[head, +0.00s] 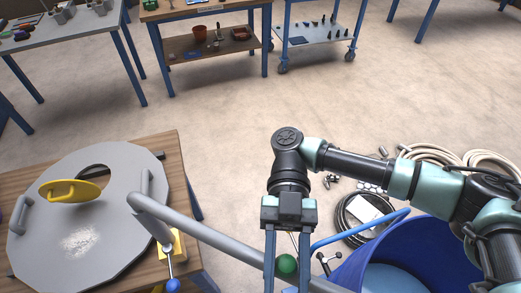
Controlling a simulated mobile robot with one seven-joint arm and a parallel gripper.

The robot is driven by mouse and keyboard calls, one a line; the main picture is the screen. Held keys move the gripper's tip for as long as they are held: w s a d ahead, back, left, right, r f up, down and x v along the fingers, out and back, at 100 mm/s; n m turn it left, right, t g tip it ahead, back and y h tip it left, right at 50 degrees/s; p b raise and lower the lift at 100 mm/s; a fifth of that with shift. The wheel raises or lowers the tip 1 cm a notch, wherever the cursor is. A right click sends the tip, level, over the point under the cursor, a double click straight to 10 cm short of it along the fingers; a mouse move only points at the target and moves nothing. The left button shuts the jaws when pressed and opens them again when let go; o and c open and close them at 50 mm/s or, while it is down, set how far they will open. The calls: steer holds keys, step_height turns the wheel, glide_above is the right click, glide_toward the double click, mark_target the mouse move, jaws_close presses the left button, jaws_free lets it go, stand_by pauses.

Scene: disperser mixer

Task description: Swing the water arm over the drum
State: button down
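The water arm (215,236) is a thick grey pipe crossing the lower middle of the head view. Its bent left end (150,220) hangs over the round grey lid's right side. The blue drum (440,239) is open-topped at the lower right, partly hidden by my arm and cut off by the frame. The pipe's visible spout end is well left of the drum. My gripper (287,265) points down with its fingers apart. A green ball knob (286,264) shows between the fingers; contact is not clear. The fingertips run to the bottom edge.
A wooden table (160,150) at left bears the grey lid (110,250) with a yellow oval piece (74,191) and white powder. A blue-knobbed lever (172,285) stands nearby. Coiled hoses (435,153) lie behind the drum.

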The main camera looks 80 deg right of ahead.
steer(key=shift+s+d+f, duration=0.1)
steer(key=shift+s+d, duration=0.05)
steer(key=shift+d, duration=0.1)
steer(key=c, duration=0.5)
jaws_free()
step_height(320, 180, up, 10)
steer(key=p, duration=0.9)
steer(key=shift+p, duration=0.3)
